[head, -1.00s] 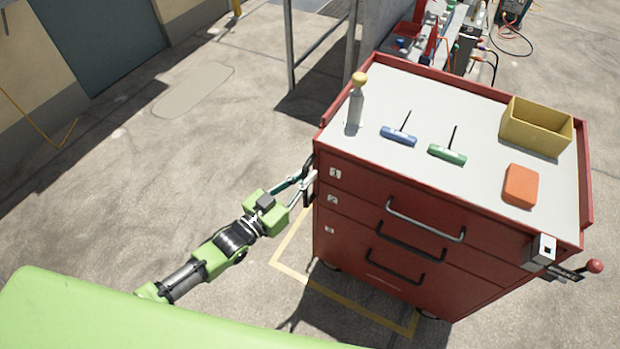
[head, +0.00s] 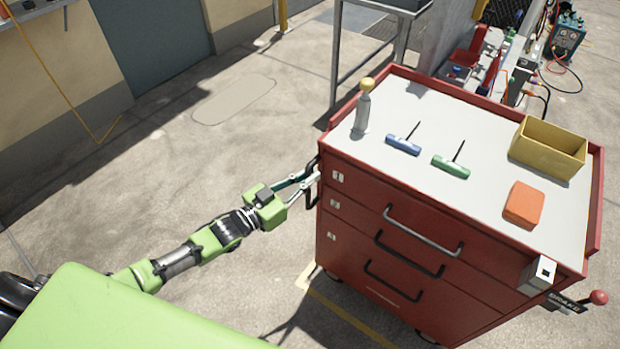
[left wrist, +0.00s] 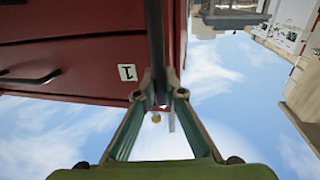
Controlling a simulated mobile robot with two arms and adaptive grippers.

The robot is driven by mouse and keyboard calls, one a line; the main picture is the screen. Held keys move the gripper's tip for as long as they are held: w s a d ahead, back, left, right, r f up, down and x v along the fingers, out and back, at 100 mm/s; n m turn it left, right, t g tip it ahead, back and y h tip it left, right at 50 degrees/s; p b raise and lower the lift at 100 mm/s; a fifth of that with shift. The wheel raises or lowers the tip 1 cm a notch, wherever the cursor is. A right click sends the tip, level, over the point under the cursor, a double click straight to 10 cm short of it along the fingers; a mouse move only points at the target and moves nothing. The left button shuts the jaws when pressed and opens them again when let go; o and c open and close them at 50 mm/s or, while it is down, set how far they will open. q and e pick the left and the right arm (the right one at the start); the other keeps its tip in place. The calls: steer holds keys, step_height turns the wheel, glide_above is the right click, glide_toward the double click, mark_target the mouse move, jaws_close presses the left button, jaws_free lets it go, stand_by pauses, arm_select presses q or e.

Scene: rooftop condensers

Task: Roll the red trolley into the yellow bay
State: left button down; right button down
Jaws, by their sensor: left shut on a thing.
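The red trolley (head: 400,250) stands upright in the head view, with drawers and a grey top. Its black side handle (head: 309,192) is on its left side. My left gripper (head: 311,178) is shut on this handle; the left wrist view shows the black bar (left wrist: 155,45) between its fingertips (left wrist: 160,92). The yellow bay (head: 345,317) shows as a floor line with a corner at the trolley's near left; the trolley hides the rest. A brake lever with a red knob (head: 598,297) sits at the trolley's right. My right gripper is not in view.
On the trolley top are a bottle (head: 363,110), blue (head: 403,146) and green (head: 451,167) T-handle tools, an orange block (head: 523,204) and a yellow bin (head: 547,149). A metal frame (head: 336,55) and cluttered shelf stand behind. The floor at left is clear.

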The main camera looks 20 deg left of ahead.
arm_select(q)
steer(key=shift+w+a, duration=0.15)
steer(key=shift+a, duration=0.25)
steer(key=c, duration=2.1)
jaws_free()
steer(key=v, duration=1.2)
steer(key=shift+d, duration=0.1)
